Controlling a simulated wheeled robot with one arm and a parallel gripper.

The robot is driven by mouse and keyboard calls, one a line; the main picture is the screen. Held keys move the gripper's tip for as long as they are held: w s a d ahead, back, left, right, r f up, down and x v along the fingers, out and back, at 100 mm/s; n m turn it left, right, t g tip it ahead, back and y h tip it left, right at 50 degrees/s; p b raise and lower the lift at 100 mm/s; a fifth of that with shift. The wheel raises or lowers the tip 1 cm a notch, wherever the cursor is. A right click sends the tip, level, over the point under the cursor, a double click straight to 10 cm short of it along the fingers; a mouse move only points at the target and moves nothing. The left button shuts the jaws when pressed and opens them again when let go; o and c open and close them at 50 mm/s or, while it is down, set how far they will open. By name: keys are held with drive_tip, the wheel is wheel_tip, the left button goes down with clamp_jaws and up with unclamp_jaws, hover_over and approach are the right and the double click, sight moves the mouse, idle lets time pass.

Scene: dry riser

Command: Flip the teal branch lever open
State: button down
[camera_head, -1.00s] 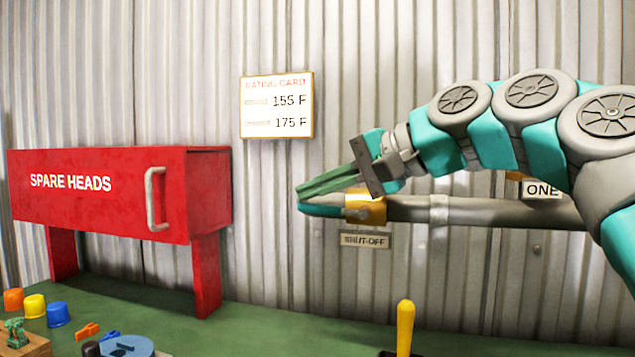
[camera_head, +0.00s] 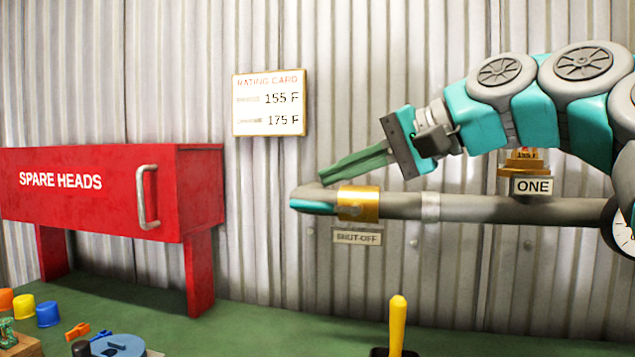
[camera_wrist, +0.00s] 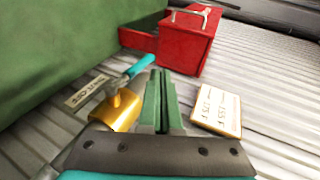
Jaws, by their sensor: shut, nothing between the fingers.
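The teal branch lever (camera_head: 312,206) extends left from the brass valve body (camera_head: 358,204), roughly in line with the grey pipe (camera_head: 470,208). In the wrist view the lever (camera_wrist: 139,67) points away from the brass body (camera_wrist: 118,108) on a grey stem. My gripper (camera_head: 322,178) is shut and empty, its green fingers slanting down just above the lever's left end in the head view. In the wrist view the fingers (camera_wrist: 160,75) lie just right of the lever; I cannot tell whether they touch it.
A SHUT-OFF label (camera_head: 358,237) is below the valve. A rating card (camera_head: 269,102) hangs above. A red SPARE HEADS box (camera_head: 110,190) stands left. A yellow-handled lever (camera_head: 398,325) rises from the green bench (camera_head: 270,325). Small colored pieces lie front left.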

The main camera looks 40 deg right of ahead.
drive_tip(key=shift+v, duration=1.15)
